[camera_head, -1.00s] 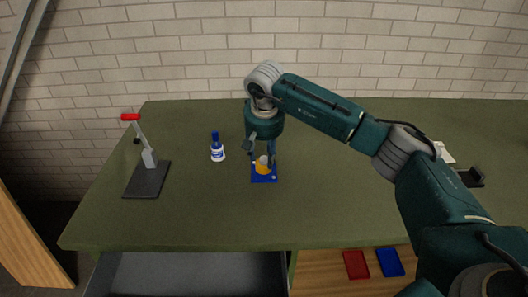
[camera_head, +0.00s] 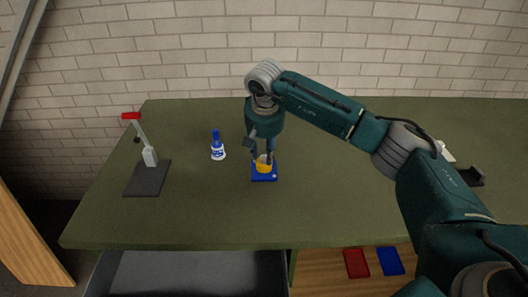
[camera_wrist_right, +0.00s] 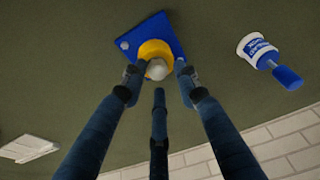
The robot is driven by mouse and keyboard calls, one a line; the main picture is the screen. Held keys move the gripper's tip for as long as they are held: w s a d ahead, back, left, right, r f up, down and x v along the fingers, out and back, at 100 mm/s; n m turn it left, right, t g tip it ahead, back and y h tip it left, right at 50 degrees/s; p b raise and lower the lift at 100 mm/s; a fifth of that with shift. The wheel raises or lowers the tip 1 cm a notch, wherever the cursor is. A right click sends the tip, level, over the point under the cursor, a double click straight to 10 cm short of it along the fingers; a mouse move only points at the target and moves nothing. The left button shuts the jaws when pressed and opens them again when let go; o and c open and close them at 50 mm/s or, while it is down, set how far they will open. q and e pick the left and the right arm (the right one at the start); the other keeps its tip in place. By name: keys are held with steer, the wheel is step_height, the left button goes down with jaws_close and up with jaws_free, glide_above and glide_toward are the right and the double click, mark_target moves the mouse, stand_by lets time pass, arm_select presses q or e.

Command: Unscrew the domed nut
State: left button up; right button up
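The domed nut (camera_wrist_right: 157,69) is pale grey and sits on a round yellow part (camera_wrist_right: 155,47) on a small blue plate (camera_wrist_right: 173,31). In the head view the yellow part (camera_head: 264,167) and blue plate (camera_head: 264,177) lie on the table, and the nut is mostly hidden by the fingers. My right gripper (camera_head: 263,160) points down over it. In the wrist view its three fingers (camera_wrist_right: 158,78) stand spread around the nut, with gaps between the fingertips and the nut. My left gripper is not in view.
A white bottle with a blue cap (camera_head: 217,150) stands left of the plate. A dark stand with a red-topped lever (camera_head: 148,178) is further left. A black holder (camera_head: 472,177) lies at the right. Red (camera_head: 356,263) and blue (camera_head: 390,261) trays are below the table's front edge.

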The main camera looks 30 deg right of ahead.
steer(key=shift+s, duration=0.1)
jaws_close()
steer(key=n, duration=0.3)
steer(key=shift+d+r+t+y, duration=0.1)
steer(key=shift+r+t+y, duration=0.05)
steer(key=shift+t+y, duration=0.2)
steer(key=shift+n+y, duration=0.35)
steer(key=shift+n, duration=0.75)
jaws_free()
steer(key=shift+w, duration=0.2)
steer(key=shift+s, duration=0.1)
